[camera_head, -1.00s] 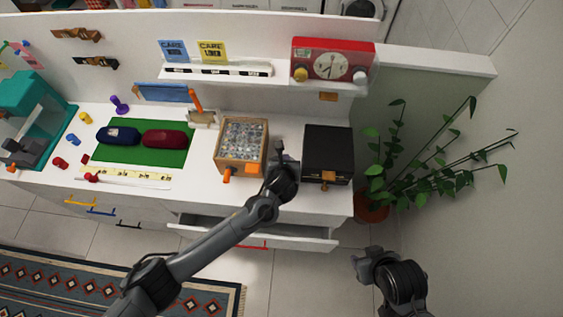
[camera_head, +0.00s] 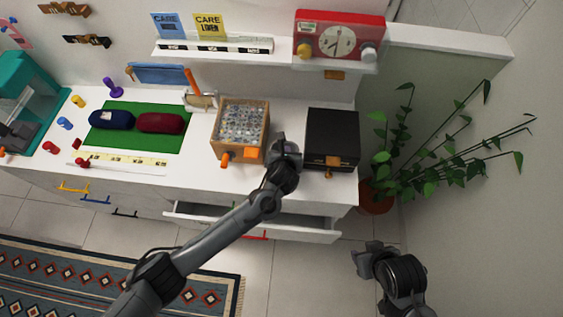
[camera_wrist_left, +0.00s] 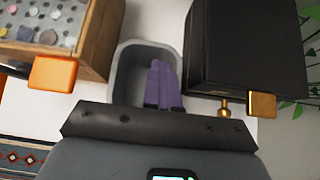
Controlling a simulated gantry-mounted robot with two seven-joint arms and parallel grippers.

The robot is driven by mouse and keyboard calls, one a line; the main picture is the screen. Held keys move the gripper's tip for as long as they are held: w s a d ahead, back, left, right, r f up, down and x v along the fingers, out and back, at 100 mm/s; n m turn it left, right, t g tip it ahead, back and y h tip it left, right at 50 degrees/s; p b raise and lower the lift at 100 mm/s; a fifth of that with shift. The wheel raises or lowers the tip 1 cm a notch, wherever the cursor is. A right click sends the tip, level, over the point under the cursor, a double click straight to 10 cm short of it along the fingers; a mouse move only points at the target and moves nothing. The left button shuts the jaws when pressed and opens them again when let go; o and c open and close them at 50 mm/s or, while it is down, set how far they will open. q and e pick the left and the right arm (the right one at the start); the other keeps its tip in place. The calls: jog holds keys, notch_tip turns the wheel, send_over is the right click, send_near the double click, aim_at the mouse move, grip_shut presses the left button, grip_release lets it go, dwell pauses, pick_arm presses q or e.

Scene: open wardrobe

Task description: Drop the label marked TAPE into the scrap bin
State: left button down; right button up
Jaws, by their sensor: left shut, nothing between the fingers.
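A small grey open bin (camera_wrist_left: 128,77) stands between the wooden box and the black box in the left wrist view. My left gripper (camera_head: 281,143) is at the gap between those boxes, hiding the bin in the head view. In the wrist view its two purplish fingers (camera_wrist_left: 163,86) are shut together, empty, over the bin opening. The visible part of the bin's inside looks plain; the rest is hidden behind the fingers. I cannot make out a label marked TAPE in any view. My right gripper (camera_head: 366,254) is at lower right, away from the counter; its jaws are unclear.
The wooden box (camera_head: 226,146) with a clear-topped grid and the black box (camera_head: 331,134) stand close on either side. A drawer (camera_head: 300,226) is partly open below. A shelf (camera_head: 284,49) holds a red clock and cards; a plant (camera_head: 400,150) is at right.

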pick_arm(q)
jog(key=c, duration=1.4)
grip_release()
jog(key=shift+o, duration=0.2)
jog(key=v, duration=1.1)
